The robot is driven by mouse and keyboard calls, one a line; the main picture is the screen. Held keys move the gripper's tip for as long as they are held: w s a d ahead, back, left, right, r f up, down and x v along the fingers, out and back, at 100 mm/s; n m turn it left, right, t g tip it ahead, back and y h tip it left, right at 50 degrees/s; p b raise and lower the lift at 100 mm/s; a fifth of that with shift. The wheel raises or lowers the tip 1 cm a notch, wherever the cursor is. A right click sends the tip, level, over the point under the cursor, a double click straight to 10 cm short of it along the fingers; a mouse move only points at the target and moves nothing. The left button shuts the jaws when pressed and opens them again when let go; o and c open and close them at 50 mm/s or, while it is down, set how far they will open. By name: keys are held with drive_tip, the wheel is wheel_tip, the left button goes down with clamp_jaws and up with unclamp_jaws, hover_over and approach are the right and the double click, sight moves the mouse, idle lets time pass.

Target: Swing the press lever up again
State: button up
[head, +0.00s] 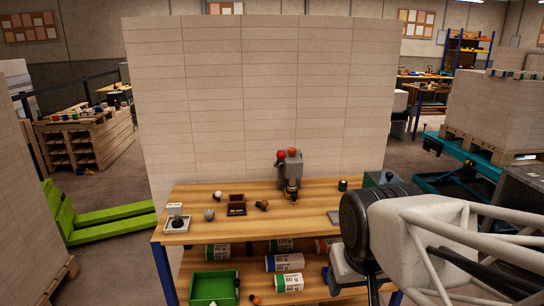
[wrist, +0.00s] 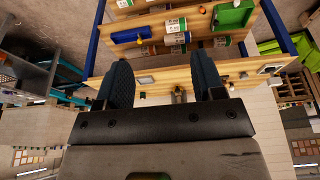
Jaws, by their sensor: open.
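A small grey press (head: 292,168) stands upright at the back of the wooden workbench (head: 330,201). The bench lies beyond the fingers, and the gripper is clear of the press. In the head view my arm is at the lower right, apart from the press.
On the benchtop are a small brown box (head: 236,203), a white-based device (head: 177,224) and a dark green cylinder (head: 343,185). The shelf below holds a green tray (head: 214,287) and several labelled rolls. A tall pale stack (head: 260,90) stands right behind the bench. The bench's front middle is clear.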

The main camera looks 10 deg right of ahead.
drive_tip(key=w+r+t, duration=0.2)
drive_tip(key=w+t, duration=0.6)
drive_tip(key=w, duration=2)
drive_tip(key=n+t+y, duration=0.3)
drive_tip(key=t+y, duration=0.1)
drive_tip(key=t, duration=0.2)
approach(283, 157)
drive_tip(key=d+x, duration=0.1)
drive_tip(key=x, duration=0.2)
drive_tip(key=shift+w+a+f+n+y, duration=0.15)
drive_tip(key=shift+w+a+n+y, duration=0.25)
drive_tip(key=shift+w+y, duration=0.25)
drive_tip(key=shift+w, duration=0.1)
drive_tip(key=shift+x, duration=3.8)
clamp_jaws()
